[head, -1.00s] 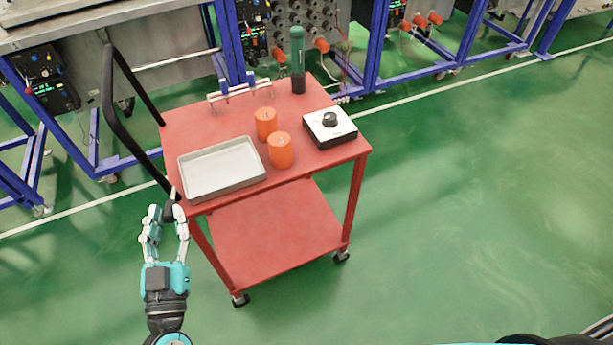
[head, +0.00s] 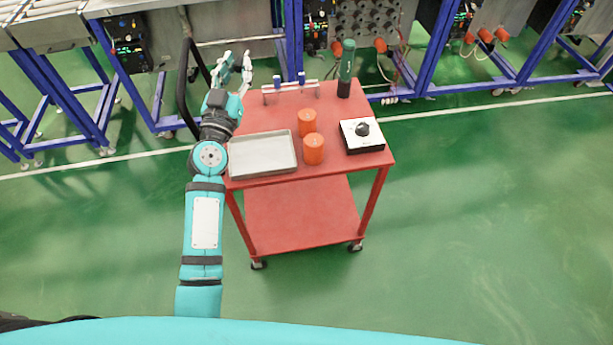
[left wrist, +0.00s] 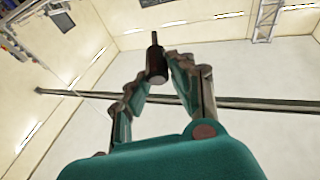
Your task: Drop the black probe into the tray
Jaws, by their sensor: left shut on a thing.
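My left gripper (head: 238,66) is raised over the far-left corner of the red cart, near the cart's dark handle. In the left wrist view its fingers (left wrist: 157,76) are shut on the black probe (left wrist: 156,58), a short dark cylinder with a thin tip pointing up in that view. In the head view the probe is small and hard to make out between the fingers. The empty grey tray (head: 262,155) lies on the near-left part of the cart top, nearer to me than the gripper. My right gripper is not in view.
On the red cart (head: 345,172) stand two orange cylinders (head: 313,149), a white-topped black box with a knob (head: 361,134), a green-and-black bottle-like object (head: 346,68) and a small rack (head: 291,87). Blue-framed benches stand behind. The green floor at right is clear.

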